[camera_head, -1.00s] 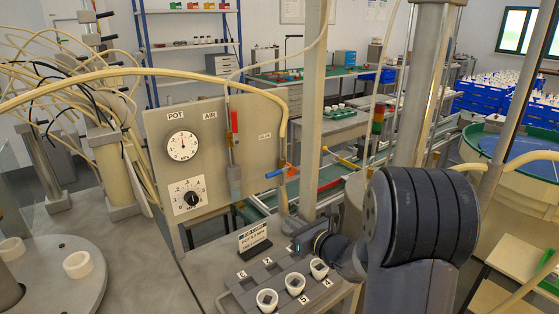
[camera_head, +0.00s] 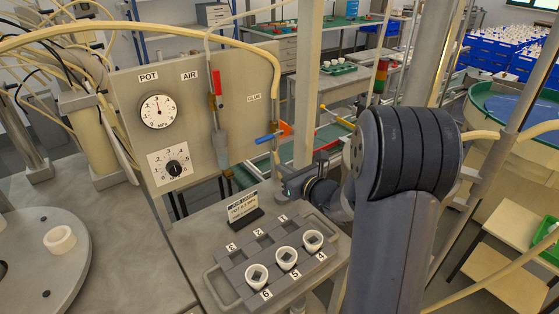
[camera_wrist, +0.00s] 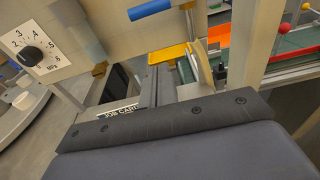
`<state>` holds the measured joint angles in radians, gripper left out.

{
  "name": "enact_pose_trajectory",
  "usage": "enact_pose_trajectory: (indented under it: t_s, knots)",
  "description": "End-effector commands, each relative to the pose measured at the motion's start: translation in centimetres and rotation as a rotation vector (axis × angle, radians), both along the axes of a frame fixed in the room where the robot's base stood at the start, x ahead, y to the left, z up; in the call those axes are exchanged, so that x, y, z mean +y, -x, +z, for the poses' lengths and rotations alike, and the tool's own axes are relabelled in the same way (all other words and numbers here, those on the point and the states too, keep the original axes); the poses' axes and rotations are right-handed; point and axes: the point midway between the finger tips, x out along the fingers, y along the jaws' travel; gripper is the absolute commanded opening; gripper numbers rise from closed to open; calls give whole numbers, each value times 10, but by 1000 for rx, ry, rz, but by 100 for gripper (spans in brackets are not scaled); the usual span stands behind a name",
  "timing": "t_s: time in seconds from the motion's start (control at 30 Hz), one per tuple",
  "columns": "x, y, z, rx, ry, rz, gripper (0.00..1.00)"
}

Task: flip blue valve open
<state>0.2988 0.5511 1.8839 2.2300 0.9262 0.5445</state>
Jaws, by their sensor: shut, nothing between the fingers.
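The blue valve handle (camera_head: 268,138) lies nearly level at the right part of the grey panel (camera_head: 125,90), beside the yellow hose. In the wrist view the blue handle (camera_wrist: 150,8) shows at the top edge, joined to a pale upright fitting. My gripper (camera_head: 282,177) is below the handle and slightly right of it, apart from it. Its fingers are small and partly hidden in the head view. In the wrist view the dark gripper body (camera_wrist: 165,122) crosses the lower half. The gripper is shut and empty.
A red valve handle (camera_head: 217,82) stands upright on the AIR line. Below are a job card (camera_head: 242,208) and a grey tray (camera_head: 218,284) with several white cups. A metal post (camera_head: 307,90) stands close right of the blue handle.

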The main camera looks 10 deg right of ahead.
Motion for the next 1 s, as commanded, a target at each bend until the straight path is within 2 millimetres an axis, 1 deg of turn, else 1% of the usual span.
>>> enact_pose_trajectory:
  t_s: [0.3, 0.47, 0.5, 0.53, 0.7, 0.8, 1.0]
  knots:
    - [24, -55, -7, 2, -1, 3, 0]
    - [35, -82, -12, 2, 0, 2, 0]
    - [33, -79, 2, -1, 1, -1, 0]
    - [32, -78, 7, -1, 1, -1, 0]
    - [31, -74, 23, -1, 1, -1, 0]
    - [30, -73, 27, 0, 0, 0, 0]
    - [30, -72, 27, 1, 1, -1, 0]
